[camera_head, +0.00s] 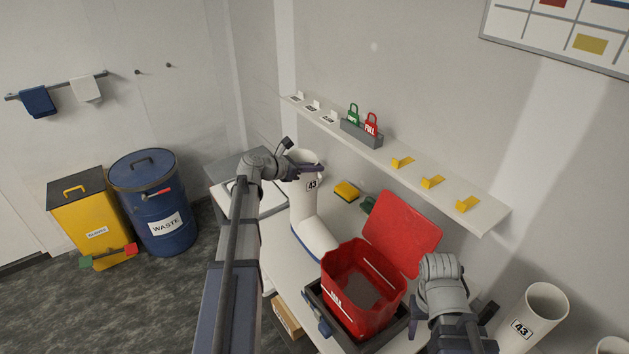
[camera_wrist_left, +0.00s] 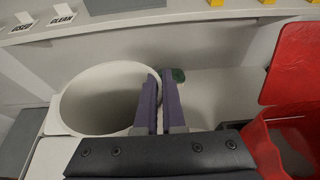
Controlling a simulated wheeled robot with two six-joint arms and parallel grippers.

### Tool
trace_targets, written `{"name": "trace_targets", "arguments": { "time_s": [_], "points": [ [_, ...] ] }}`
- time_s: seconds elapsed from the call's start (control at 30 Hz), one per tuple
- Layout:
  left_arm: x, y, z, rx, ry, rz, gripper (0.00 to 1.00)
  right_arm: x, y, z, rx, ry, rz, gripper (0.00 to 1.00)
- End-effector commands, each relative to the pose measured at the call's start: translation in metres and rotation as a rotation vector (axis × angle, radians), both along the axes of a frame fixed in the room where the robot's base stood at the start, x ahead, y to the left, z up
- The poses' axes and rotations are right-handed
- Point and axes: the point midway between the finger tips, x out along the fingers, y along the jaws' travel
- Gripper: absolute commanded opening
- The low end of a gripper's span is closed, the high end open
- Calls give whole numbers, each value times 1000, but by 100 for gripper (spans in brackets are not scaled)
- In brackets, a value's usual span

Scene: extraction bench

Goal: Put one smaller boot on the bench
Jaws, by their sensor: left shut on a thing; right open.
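A white boot (camera_head: 305,210) marked 43, with a blue sole, stands upright at the bench (camera_head: 283,248), left of the red bin; whether its sole bears fully on the top is hard to tell. My left gripper (camera_head: 306,172) is shut on its rim. In the left wrist view the boot's round opening (camera_wrist_left: 85,105) is left of the gripper's fingers (camera_wrist_left: 162,105), which pinch the near right rim. A second white boot (camera_head: 541,305) marked 43 is at lower right, and part of another (camera_head: 611,346) shows at the corner. My right gripper (camera_head: 462,338) is low, right of the bin, its fingertips mostly hidden.
An open red bin (camera_head: 338,293) with its lid (camera_head: 402,232) raised stands in a dark tray on the bench. A yellow sponge (camera_head: 347,190) lies behind the boot. A blue waste drum (camera_head: 155,200) and yellow bin (camera_head: 90,212) stand at left.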

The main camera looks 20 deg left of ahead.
Motion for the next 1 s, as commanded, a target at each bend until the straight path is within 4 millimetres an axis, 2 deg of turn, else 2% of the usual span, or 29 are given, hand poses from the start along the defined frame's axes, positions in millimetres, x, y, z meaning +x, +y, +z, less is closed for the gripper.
{"name": "trace_targets", "arguments": {
  "time_s": [0.3,0.77,0.8,1.0],
  "points": [
    [0,0,-35,-2,-1,0,0,0,0,-35,-1,0,7,50],
    [0,0,-39,-2,-1,0,0,0,0,-39,-1,1,8,50],
    [0,0,-39,0,0,0,8,0,0,-39,-1,1,8,50],
    [0,0,-38,0,0,0,31,0,0,-38,-1,1,8,50]
  ]
}}
